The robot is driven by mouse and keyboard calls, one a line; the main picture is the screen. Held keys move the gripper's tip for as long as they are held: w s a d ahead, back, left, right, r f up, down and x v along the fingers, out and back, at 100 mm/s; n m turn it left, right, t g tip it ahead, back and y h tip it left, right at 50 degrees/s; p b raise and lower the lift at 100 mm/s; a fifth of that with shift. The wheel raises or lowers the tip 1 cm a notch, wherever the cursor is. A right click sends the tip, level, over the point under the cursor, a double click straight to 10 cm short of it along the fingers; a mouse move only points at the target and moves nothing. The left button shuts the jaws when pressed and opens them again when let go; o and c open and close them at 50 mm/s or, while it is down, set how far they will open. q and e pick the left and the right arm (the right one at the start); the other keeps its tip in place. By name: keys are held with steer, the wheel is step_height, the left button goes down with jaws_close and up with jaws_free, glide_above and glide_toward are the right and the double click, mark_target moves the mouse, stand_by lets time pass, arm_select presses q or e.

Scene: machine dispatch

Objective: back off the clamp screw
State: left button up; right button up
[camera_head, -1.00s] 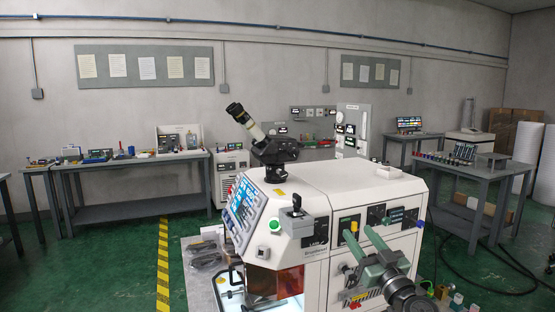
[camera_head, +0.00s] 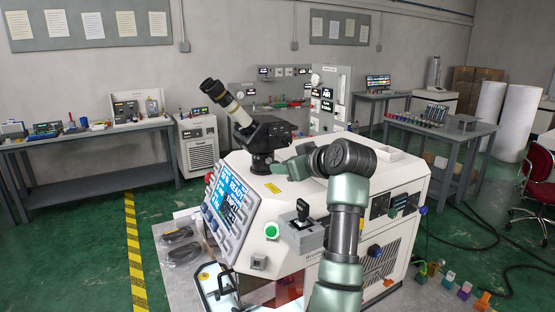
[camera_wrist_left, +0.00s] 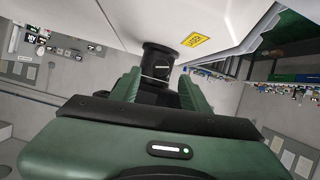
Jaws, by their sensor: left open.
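The black microscope (camera_head: 268,132) stands on top of the white machine (camera_head: 255,208), on a short black column (camera_head: 261,163). My left gripper (camera_head: 288,167) reaches in from the right, beside the column and just above the machine top. In the left wrist view, my left gripper (camera_wrist_left: 161,84) has its green fingers apart, with the black column (camera_wrist_left: 158,58) ahead of and between them. A small pale mark shows on the column. I cannot clearly make out the clamp screw. Whether the fingers touch the column is unclear. My right gripper is not in view.
A yellow label (camera_wrist_left: 195,39) is on the machine top by the column. A small joystick unit (camera_head: 303,213) and a green button (camera_head: 271,230) sit at the machine's front edge. A white tray (camera_head: 383,150) lies on the top behind my arm.

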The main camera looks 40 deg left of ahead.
arm_select(q)
steer(key=p+x, duration=0.1)
steer(key=x, duration=0.3)
steer(key=shift+w+a+f, duration=0.1)
steer(key=shift+a+f, duration=0.05)
steer(key=shift+a, duration=0.15)
steer(key=shift+a+f, duration=0.1)
steer(key=shift+a, duration=0.05)
steer(key=shift+d, duration=0.25)
steer(key=shift+c, duration=1.3)
jaws_close()
